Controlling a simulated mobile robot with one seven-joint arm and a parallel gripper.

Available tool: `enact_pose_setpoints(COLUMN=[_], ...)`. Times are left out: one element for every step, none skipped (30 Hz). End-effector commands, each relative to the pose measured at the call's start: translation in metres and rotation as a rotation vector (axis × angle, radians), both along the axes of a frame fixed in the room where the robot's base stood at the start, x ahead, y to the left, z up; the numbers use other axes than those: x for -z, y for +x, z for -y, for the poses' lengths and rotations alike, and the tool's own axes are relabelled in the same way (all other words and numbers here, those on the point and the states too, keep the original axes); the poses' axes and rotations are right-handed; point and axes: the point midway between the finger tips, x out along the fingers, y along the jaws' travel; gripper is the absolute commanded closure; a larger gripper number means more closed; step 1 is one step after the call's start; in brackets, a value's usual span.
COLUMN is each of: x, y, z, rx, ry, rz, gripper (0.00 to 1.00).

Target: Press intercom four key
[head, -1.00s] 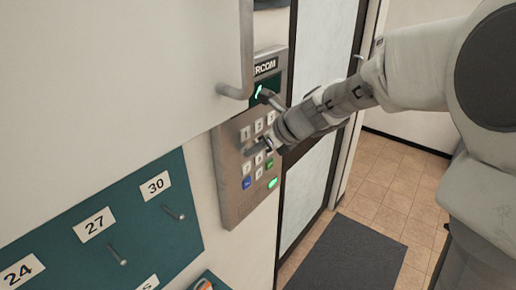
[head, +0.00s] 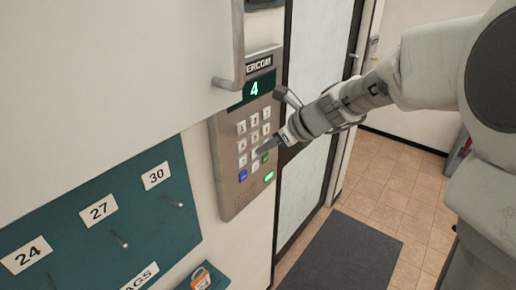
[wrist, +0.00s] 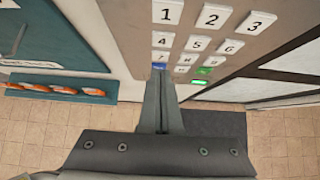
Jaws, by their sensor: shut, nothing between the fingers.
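The grey intercom panel (head: 232,196) hangs on the wall. Its green-lit display (head: 254,89) reads "4". The white four key (head: 241,145) is at the left of the second key row; it also shows in the wrist view (wrist: 161,39), uncovered. My gripper (head: 270,149) is shut and empty, its tips in front of the lower right keys in the head view. In the wrist view the shut fingers (wrist: 160,74) point at the lower keys, covering part of that area. I cannot tell exactly how far the tips are from the panel.
A white door with a handle (head: 232,82) stands close to the panel's upper left. A teal board (head: 70,215) with numbered hooks is at lower left. A glazed door (head: 308,150) is right of the panel. A dark mat (head: 345,255) lies on the tiled floor.

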Motion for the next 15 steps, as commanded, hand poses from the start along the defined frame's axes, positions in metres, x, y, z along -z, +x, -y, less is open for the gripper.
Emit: enact_pose_setpoints(x=[-0.011,-0.016,-0.023,-0.027,-0.032,-0.037,-0.041,-0.044,-0.048,-0.050,-0.053,-0.055,-0.056,-0.057,-0.059], y=[-0.005,-0.008,-0.012,-0.015,-0.018,-0.021,-0.024,-0.026,-0.028,-0.030,-0.032,-0.033,-0.034,-0.035,-0.036], z=[0.008,0.013,0.018,0.021,0.025,0.029,0.032,0.035,0.038,0.040,0.042,0.044,0.046,0.047,0.047], rx=[0.005,0.005,0.006,0.004,0.005,0.004,0.004,0.004,0.004,0.004,0.004,0.004,0.003,0.004,0.003], ry=[-0.002,-0.002,-0.003,-0.002,-0.002,-0.001,-0.003,-0.002,-0.003,-0.002,-0.001,-0.001,-0.001,0.000,-0.002], rz=[0.007,0.006,0.007,0.006,0.006,0.005,0.005,0.005,0.003,0.003,0.003,0.002,0.001,0.001,0.001], gripper=[1.00,1.00,1.00,1.00,1.00,1.00,1.00,1.00,1.00,1.00,1.00,1.00,1.00,1.00,1.00])
